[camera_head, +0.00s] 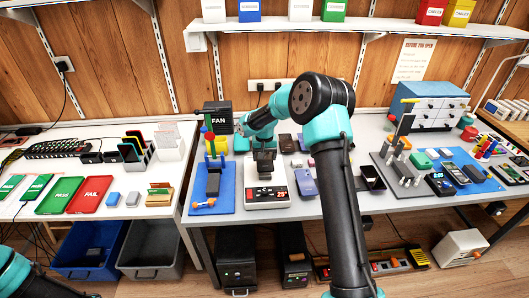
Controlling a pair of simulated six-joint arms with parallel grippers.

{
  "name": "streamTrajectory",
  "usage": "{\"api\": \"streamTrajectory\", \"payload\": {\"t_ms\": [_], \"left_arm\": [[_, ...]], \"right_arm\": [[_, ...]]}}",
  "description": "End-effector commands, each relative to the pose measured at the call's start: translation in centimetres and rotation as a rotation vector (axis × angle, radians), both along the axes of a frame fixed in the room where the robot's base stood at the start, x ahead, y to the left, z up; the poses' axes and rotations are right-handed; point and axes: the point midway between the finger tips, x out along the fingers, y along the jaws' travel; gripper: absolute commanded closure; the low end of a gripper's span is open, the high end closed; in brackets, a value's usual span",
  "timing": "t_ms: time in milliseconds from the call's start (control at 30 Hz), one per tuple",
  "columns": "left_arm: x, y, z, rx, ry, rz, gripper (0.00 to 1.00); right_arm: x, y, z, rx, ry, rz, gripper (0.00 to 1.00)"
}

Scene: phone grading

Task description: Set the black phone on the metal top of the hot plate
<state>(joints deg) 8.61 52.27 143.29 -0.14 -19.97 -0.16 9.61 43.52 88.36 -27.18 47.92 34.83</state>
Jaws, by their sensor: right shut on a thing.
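The hot plate (267,197) is a whitish box with a dark front panel and a red number display, near the front edge of the middle table. My right gripper (264,150) points down over the back of the hot plate and is shut on a dark thing, which looks like the black phone (264,162). The gripper hides part of the phone and of the metal top. I cannot tell whether the phone touches the top. Only a piece of my left arm shows at the lower left corner; its gripper is out of view.
A blue mat (225,199) with a stand lies left of the hot plate. A purple phone (304,182) lies close on its right. A black FAN box (218,117) stands behind. Green PASS (60,195) and red FAIL (90,194) trays lie on the left table.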

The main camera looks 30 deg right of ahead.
Motion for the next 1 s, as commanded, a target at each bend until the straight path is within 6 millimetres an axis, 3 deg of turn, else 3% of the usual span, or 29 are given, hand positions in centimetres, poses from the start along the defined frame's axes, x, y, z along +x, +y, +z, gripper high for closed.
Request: {"api": "streamTrajectory", "payload": {"t_ms": [400,1000], "left_arm": [[0.0,0.0,0.0,0.000,0.000,0.000,0.57],[0.0,0.0,0.0,0.000,0.000,0.000,0.57]], "right_arm": [[0.0,0.0,-2.5,0.000,0.001,0.000,0.53],[0.0,0.0,-2.6,0.000,0.000,0.000,0.53]]}}
